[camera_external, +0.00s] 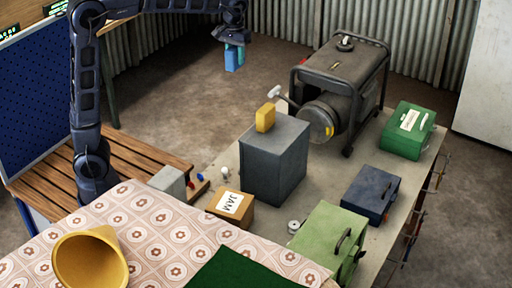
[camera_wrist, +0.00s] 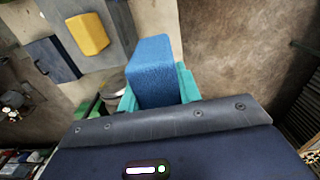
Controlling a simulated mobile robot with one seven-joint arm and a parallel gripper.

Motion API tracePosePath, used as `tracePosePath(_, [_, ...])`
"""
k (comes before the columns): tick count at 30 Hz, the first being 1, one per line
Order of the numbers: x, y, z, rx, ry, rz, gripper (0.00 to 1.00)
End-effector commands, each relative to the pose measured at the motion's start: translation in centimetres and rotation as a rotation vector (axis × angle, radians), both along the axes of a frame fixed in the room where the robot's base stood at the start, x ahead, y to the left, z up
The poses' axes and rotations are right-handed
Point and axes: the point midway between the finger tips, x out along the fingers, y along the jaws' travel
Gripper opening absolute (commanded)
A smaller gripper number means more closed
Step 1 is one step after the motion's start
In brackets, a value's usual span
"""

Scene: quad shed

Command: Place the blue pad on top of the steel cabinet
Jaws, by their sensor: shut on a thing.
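My gripper (camera_external: 234,47) hangs in the air at the top middle of the external view. It is shut on the blue pad (camera_external: 231,61), a small upright block. In the wrist view the blue pad (camera_wrist: 154,62) sits between my teal fingers (camera_wrist: 158,88). The grey steel cabinet (camera_external: 272,168) stands on the workbench, below and to the right of my gripper in the external view. A yellow block (camera_external: 265,118) stands on its top near the back left edge. The yellow block (camera_wrist: 87,34) also shows at the upper left of the wrist view. The pad is apart from the cabinet.
Green (camera_external: 406,132) and blue (camera_external: 370,194) boxes stand to the right. A JAM box (camera_external: 231,208) sits at the cabinet's front left. The cabinet top beside the yellow block is clear.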

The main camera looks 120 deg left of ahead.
Motion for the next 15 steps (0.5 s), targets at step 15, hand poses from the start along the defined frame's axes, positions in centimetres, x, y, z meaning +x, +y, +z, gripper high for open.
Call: tracePosePath(15, [3.8,0.0,7.7,0.001,0.003,-0.004,0.13])
